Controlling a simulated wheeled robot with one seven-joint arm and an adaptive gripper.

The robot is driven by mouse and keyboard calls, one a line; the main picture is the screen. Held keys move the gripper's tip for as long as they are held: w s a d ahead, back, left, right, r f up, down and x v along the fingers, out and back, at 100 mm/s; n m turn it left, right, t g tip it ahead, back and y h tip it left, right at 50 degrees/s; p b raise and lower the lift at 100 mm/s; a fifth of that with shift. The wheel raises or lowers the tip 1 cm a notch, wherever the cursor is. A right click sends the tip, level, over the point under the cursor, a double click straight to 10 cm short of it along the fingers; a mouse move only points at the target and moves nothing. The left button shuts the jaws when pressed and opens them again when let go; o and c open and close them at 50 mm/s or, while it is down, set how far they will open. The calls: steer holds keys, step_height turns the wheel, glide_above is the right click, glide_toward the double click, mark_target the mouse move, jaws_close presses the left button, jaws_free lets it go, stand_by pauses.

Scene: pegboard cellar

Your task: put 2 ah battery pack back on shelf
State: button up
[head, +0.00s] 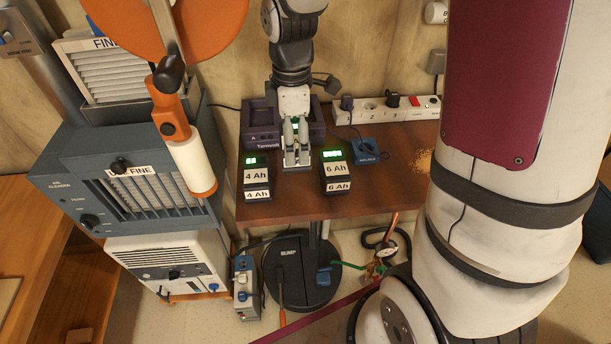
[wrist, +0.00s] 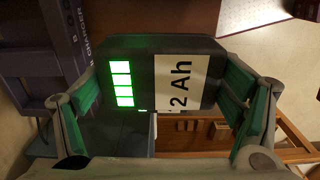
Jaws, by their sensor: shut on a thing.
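The 2 Ah battery pack (wrist: 137,72) is dark, with a white label reading 2 Ah and several lit green bars. In the wrist view it sits between the green-padded fingers of my gripper (head: 297,160), which is shut on it. In the head view my gripper points down over the brown wooden shelf (head: 292,204), in front of the purple charger (head: 262,139). The fingers mostly hide the pack there, and I cannot tell whether it touches the shelf. A 4 Ah pack (head: 256,176) stands left of my gripper and a 6 Ah pack (head: 336,170) right.
A white power strip (head: 385,109) runs along the back of the shelf, with a blue plug-in block (head: 368,147) and cable before it. A blue-grey air cleaner (head: 120,185) stands left of the shelf. A black round base (head: 301,280) is below.

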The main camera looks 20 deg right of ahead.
step_height(320, 180, down, 9)
stand_by(0.5)
steer(key=shift+f, duration=0.1)
steer(key=o, duration=1)
